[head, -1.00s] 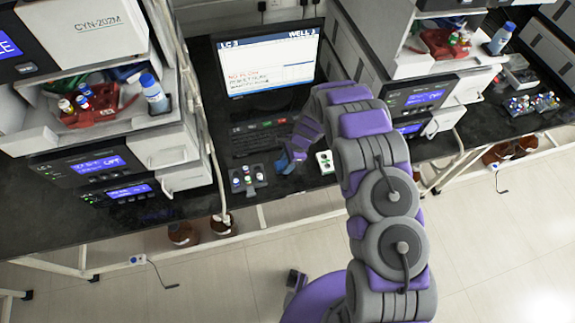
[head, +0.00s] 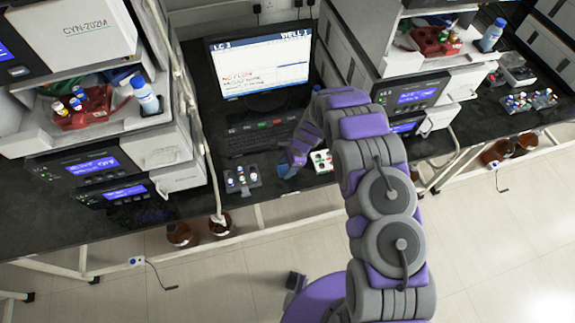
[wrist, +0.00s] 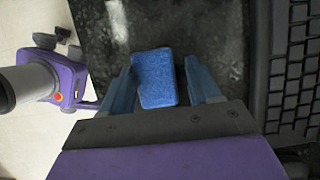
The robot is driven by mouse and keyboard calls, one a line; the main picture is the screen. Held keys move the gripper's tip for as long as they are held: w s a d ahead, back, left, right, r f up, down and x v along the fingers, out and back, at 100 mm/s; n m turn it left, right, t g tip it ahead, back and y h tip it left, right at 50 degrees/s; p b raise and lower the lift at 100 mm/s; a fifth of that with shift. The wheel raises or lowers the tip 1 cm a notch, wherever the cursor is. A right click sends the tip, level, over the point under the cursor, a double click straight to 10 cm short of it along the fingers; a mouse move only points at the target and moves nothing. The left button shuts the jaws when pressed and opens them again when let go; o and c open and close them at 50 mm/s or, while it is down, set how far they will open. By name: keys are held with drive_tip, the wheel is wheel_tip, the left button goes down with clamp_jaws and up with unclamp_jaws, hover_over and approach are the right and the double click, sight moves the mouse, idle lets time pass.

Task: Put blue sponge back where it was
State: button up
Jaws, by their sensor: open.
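The blue sponge (wrist: 154,78) shows in the wrist view as a rough blue block over the dark bench top. It sits between the two blue fingers of my gripper (wrist: 157,85), with a visible gap on the right and little or no gap on the left. The fingers are open. I cannot tell whether the sponge touches the bench. In the head view my gripper (head: 288,164) is low over the bench, in front of the keyboard. The sponge cannot be told apart from the blue fingers there.
A black keyboard (head: 258,137) and a monitor (head: 262,68) stand behind. A vial rack (head: 241,179) is left of my gripper and a small white tray (head: 321,161) is close on its right. Instrument stacks (head: 100,150) flank the space. The bench (head: 215,183) ends just in front.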

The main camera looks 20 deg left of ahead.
drive_tip(key=shift+s+d+f, duration=0.25)
drive_tip(key=shift+s+f, duration=0.1)
drive_tip(key=shift+s, duration=0.05)
drive_tip(key=shift+r, duration=0.1)
drive_tip(key=p+v, duration=0.1)
drive_tip(key=v, duration=1.1)
drive_tip(key=shift+w+r, duration=0.35)
drive_tip(key=shift+w, duration=0.05)
drive_tip(key=shift+r, duration=0.1)
drive_tip(key=s+d+r+n+h, duration=0.1)
drive_tip(key=s+d+r+n, duration=0.1)
drive_tip(key=s+d+r, duration=0.4)
drive_tip(key=s+d+r+n, duration=0.15)
drive_tip(key=d+r, duration=0.25)
drive_tip(key=r, duration=0.5)
drive_tip(key=s+d+r+n+h, duration=0.1)
drive_tip(key=s+d+r+n, duration=0.2)
drive_tip(key=r, duration=0.4)
drive_tip(key=s+d+r+n+h, duration=0.1)
drive_tip(key=s+d+r, duration=0.3)
drive_tip(key=s, duration=0.9)
drive_tip(key=s+d+r+n, duration=0.4)
drive_tip(key=s+d, duration=0.5)
drive_tip(key=s, duration=0.4)
drive_tip(key=shift+r+h, duration=0.4)
drive_tip(key=shift+r, duration=0.15)
